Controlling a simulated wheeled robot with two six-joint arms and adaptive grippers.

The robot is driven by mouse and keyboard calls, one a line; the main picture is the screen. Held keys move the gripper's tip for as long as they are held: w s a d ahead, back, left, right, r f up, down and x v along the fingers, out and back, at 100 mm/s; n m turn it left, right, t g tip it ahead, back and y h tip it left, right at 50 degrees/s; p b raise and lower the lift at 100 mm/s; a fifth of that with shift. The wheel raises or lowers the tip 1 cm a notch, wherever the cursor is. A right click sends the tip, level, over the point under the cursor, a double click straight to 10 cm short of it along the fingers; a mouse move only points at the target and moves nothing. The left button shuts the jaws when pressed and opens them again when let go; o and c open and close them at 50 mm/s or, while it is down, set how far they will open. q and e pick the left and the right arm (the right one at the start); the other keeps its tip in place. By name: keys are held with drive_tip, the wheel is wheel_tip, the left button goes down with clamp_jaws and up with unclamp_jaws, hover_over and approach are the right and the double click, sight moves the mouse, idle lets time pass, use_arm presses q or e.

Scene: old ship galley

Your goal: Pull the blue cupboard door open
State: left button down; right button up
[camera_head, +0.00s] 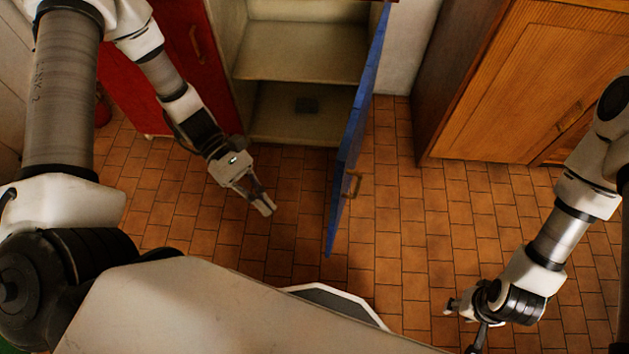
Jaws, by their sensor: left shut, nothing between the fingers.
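The blue cupboard door (352,135) stands swung wide open, seen nearly edge-on, with its handle (354,186) on its right face. My right gripper (464,326) is low at the right, over the floor and away from the door.
A red cupboard door (172,50) stands at the left, close to my left arm. A wooden cabinet (540,85) stands at the right. The tiled floor (400,235) between the blue door and my right arm is clear.

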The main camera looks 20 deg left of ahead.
use_arm(q)
drive_tip(key=w+a+f+n+t+h+b, duration=0.1)
drive_tip(key=w+a+n+t+h+b, duration=0.1)
drive_tip(key=w+a+t+h+b, duration=0.3)
drive_tip(key=w+a+n+t+h+b, duration=0.1)
drive_tip(key=w+n+t+b, duration=0.15)
drive_tip(key=w, duration=0.35)
drive_tip(key=d+b, duration=0.3)
drive_tip(key=d, duration=1.1)
drive_tip(key=shift+w+d+r+m+g, duration=0.15)
drive_tip(key=shift+w+r+m+g, duration=0.05)
drive_tip(key=shift+w+m+g, duration=0.2)
use_arm(e)
wheel_tip(320, 180, down, 15)
drive_tip(key=shift+r, duration=0.1)
